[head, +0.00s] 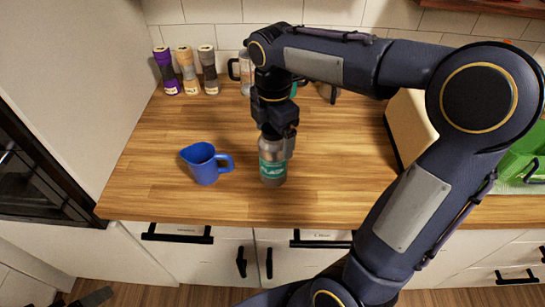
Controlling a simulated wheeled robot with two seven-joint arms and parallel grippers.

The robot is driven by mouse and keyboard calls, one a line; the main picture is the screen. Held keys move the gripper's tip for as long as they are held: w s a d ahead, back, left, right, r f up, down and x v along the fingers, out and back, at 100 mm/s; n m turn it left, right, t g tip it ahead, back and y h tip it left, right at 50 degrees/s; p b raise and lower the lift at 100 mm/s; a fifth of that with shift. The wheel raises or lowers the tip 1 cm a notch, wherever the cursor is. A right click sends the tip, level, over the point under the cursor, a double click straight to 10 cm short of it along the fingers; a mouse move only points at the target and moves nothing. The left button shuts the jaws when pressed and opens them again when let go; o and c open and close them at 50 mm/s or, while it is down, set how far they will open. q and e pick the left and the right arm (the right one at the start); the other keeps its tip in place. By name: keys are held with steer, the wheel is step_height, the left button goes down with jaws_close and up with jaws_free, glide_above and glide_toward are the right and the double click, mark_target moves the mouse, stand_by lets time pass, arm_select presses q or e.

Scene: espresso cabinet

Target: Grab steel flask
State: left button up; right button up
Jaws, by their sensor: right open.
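The steel flask (272,170) stands upright on the wooden counter in the head view, grey with a green label band. My right gripper (278,135) is directly over it, pointing down, with its fingers at the flask's top. The fingers are open, and one finger shows along the right side of the flask's upper part. The flask's top is hidden by the gripper, and I cannot tell whether the fingers touch it. My left gripper is not clearly in view.
A blue jug (205,164) stands left of the flask. Several capped jars (187,70) stand at the back left. A glass press (245,72) is partly behind my right arm. A cream box (408,125) and a green rack (522,160) are at the right. The counter's front left is clear.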

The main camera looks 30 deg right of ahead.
steer(key=shift+f, duration=0.4)
steer(key=shift+c, duration=0.4)
steer(key=c, duration=1.7)
